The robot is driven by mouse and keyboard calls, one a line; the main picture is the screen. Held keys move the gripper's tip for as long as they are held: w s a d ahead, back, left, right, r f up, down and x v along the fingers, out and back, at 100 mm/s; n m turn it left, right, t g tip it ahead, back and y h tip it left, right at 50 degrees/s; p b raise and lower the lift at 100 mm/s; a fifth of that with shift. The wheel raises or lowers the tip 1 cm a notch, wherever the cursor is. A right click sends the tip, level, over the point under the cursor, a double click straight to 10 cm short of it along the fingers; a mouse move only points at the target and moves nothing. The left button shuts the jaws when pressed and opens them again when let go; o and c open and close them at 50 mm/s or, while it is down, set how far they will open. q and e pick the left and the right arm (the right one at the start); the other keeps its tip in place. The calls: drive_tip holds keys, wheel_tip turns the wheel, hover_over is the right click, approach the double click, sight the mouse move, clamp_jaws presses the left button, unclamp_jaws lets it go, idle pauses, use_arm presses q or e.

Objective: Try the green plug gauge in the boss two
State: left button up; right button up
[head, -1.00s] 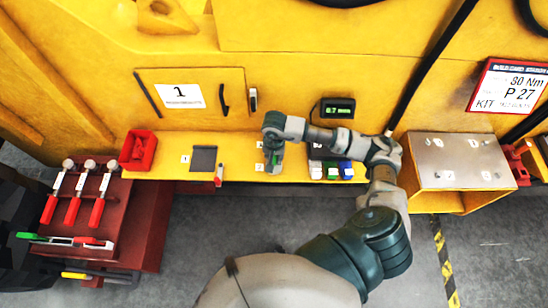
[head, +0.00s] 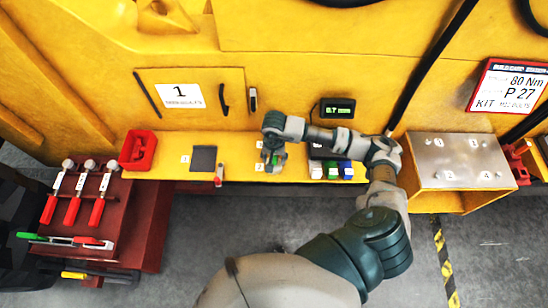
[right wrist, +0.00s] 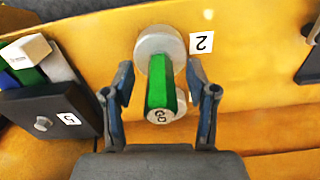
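The green plug gauge (right wrist: 161,84) has a dark mark on its near end face. In the right wrist view its far end meets a round grey boss (right wrist: 150,40) beside a label reading 2; how deep it sits is hidden. My right gripper (right wrist: 161,92) has one finger on each side of the gauge, with visible gaps, so it is open around it. In the head view my right gripper (head: 273,160) is over the yellow ledge, with a little green showing at its fingers. A second grey boss (right wrist: 181,102) is partly hidden behind the gauge. My left gripper is not in view.
A dark gauge block (right wrist: 45,112) with coloured gauges stands beside the gripper; it is at right in the head view. A small display (head: 338,108) is behind. A red bin (head: 138,150) and dark pad (head: 203,159) are left on the ledge. A metal-topped box (head: 458,160) is right.

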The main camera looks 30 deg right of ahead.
drive_tip(key=shift+r, duration=0.1)
wheel_tip(320, 180, up, 11)
drive_tip(key=shift+r, duration=0.1)
wheel_tip(320, 180, up, 12)
drive_tip(key=p, duration=0.6)
drive_tip(key=shift+r, duration=0.25)
idle(1.6)
